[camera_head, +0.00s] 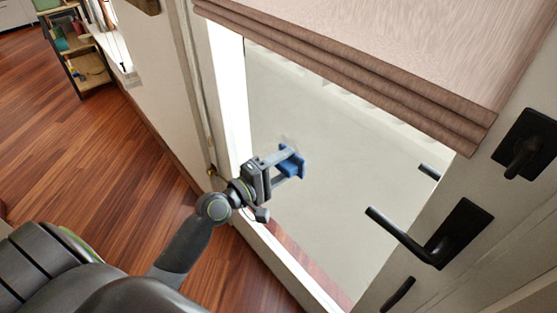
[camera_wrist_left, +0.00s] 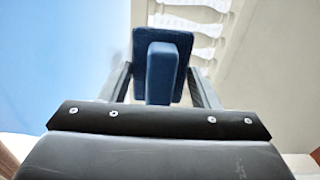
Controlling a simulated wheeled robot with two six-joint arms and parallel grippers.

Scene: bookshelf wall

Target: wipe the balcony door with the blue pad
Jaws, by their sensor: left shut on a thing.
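The blue pad (camera_head: 291,162) is held in my left gripper (camera_head: 279,165), up at the glass of the balcony door (camera_head: 320,130). I cannot tell whether the pad touches the glass. In the left wrist view, the blue pad (camera_wrist_left: 162,62) has a flat plate and a handle block, and the left gripper (camera_wrist_left: 160,88) has a finger on each side of it. A faint smudge shows on the glass around the pad. The door has a white frame and a black lever handle (camera_head: 440,235). My right gripper is not in view.
A pinkish-brown folded blind (camera_head: 360,60) covers the upper part of the door. The black handle sticks out to the right of my left gripper. A shelf (camera_head: 85,60) with objects stands at the far left. The wooden floor (camera_head: 110,150) at left is clear.

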